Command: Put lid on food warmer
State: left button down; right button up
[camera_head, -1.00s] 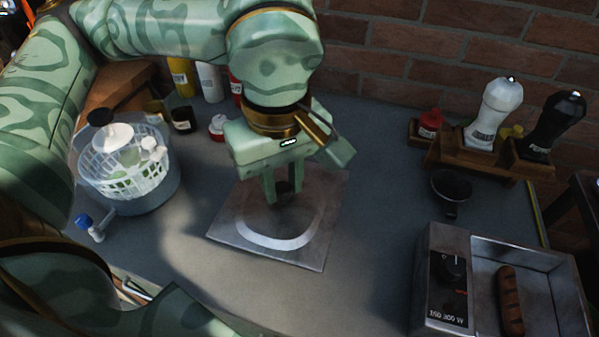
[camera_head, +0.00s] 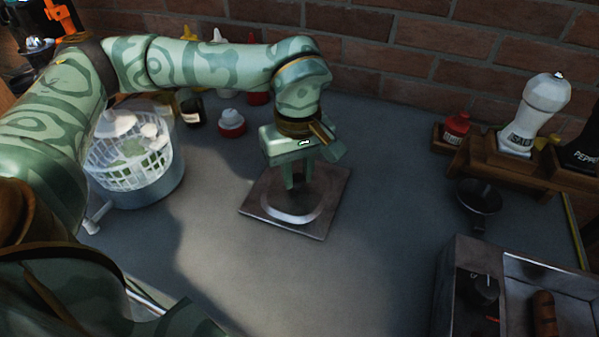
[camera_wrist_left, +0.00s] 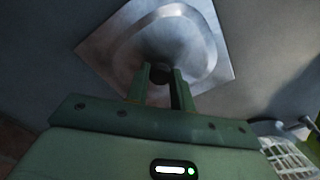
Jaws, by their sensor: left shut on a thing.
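The lid (camera_head: 258,207) is a square metal plate with a raised rounded middle and a small dark knob. My left gripper (camera_head: 299,186) points down at its centre and is shut on the knob. The left wrist view shows the fingertips (camera_wrist_left: 160,74) around the knob, with the lid (camera_wrist_left: 213,28) beyond them. I cannot tell whether the lid touches the table. The food warmer (camera_head: 468,262), a metal box with a dial and an open tray holding a sausage (camera_head: 544,315), is at the lower right, partly cut off. My right gripper is not in view.
A salad spinner (camera_head: 150,183) stands left of the lid. A dark round pan or ladle (camera_head: 479,198) lies behind the warmer. A wooden rack (camera_head: 495,166) with shakers is at the right, against the brick wall. The table (camera_head: 375,245) between lid and warmer is clear.

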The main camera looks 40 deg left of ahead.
pick_arm(q)
jog(key=shift+r, duration=0.15)
jog(key=shift+s, duration=0.1)
jog(key=c, duration=1.2)
grip_release()
jog(key=shift+f, duration=0.2)
jog(key=shift+r, duration=0.1)
